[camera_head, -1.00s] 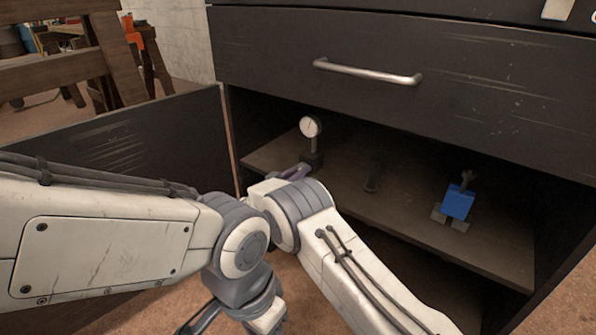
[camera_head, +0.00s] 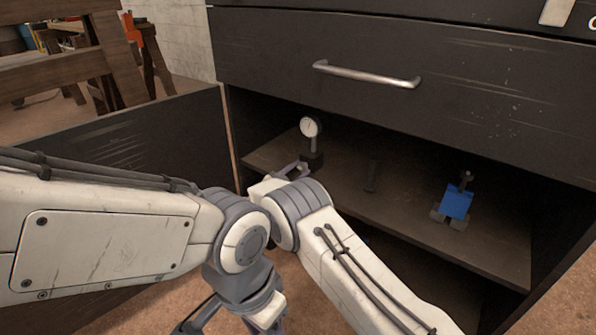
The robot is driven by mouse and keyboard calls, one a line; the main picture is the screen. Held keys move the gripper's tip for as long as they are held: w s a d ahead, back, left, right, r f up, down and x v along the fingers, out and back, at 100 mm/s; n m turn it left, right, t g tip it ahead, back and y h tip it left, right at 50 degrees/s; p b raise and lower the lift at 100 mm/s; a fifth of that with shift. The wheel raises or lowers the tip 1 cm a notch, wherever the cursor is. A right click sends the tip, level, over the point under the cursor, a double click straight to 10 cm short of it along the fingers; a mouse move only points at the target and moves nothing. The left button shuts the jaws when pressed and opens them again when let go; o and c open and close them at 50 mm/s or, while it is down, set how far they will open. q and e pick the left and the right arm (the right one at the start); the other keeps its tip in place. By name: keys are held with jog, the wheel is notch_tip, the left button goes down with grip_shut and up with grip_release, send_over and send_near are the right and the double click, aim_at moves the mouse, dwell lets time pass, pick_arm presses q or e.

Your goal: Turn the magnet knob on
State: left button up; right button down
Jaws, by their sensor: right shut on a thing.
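A dial gauge (camera_head: 310,126) with a round white face stands upright on a post over a dark block base (camera_head: 314,160), at the left of the cabinet's shelf. My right gripper (camera_head: 303,168) is at the front of this base, its fingers small and dark against it. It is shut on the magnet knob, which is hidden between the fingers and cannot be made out. My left gripper (camera_head: 228,318) hangs low at the bottom edge, away from the shelf and partly cut off. Its opening cannot be judged.
The shelf (camera_head: 400,228) also holds a blue device (camera_head: 457,203) at the right and a dark upright item (camera_head: 371,176) in the middle. A closed drawer (camera_head: 470,85) with a metal handle (camera_head: 366,75) is above. An open door panel (camera_head: 120,140) stands at the left.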

jog(key=shift+m, duration=0.6)
jog(key=c, duration=0.5)
grip_release()
jog(key=shift+f, duration=0.1)
jog(key=shift+f+n, duration=0.1)
jog(key=shift+n, duration=0.2)
